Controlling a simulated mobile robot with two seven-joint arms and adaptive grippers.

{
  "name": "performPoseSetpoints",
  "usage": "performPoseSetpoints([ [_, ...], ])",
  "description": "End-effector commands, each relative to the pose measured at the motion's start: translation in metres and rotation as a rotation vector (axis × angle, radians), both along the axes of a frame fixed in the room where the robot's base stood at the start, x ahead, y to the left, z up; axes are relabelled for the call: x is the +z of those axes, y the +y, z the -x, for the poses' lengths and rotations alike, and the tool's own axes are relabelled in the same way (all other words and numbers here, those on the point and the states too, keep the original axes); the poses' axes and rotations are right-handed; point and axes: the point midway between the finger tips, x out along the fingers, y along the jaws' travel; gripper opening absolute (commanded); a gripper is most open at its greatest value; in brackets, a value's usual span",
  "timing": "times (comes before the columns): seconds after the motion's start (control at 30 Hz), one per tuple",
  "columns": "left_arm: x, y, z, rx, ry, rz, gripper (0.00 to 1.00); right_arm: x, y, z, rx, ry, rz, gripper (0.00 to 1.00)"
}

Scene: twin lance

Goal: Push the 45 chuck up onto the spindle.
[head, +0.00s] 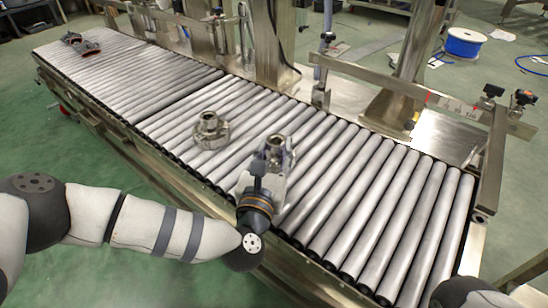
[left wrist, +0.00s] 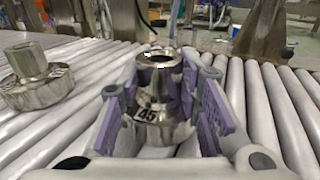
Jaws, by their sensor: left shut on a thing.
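The 45 chuck (left wrist: 160,95) is a shiny metal collar with a "45" label on its lower front. It stands upright between the purple finger pads of my left gripper (left wrist: 165,108), which is shut on it. In the head view the chuck (head: 275,146) shows at the end of my left gripper (head: 268,165), over the roller conveyor. Its underside is hidden, so I cannot tell if it touches the rollers. I cannot make out the spindle for certain in either view. My right gripper is not in view.
A second metal chuck (head: 210,130) stands on the rollers to the left; it also shows in the left wrist view (left wrist: 36,78). Red and grey parts (head: 80,42) lie at the conveyor's far left. Steel posts (head: 270,45) and a ruled bar (head: 445,102) border the far side. Right-hand rollers are clear.

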Motion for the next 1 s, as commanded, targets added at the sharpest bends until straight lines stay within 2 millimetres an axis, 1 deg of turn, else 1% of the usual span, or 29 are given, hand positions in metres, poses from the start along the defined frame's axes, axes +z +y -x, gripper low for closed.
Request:
performPoseSetpoints([
  [0.13,0.005,0.001,0.000,0.002,0.002,-0.001,0.00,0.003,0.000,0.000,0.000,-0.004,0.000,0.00],
  [0.53,0.030,0.000,0.000,0.001,0.000,0.000,0.00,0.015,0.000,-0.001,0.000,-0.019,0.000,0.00],
  [1.0,0.029,0.001,0.000,0.002,0.001,0.000,0.00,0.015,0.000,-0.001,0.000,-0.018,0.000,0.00],
])
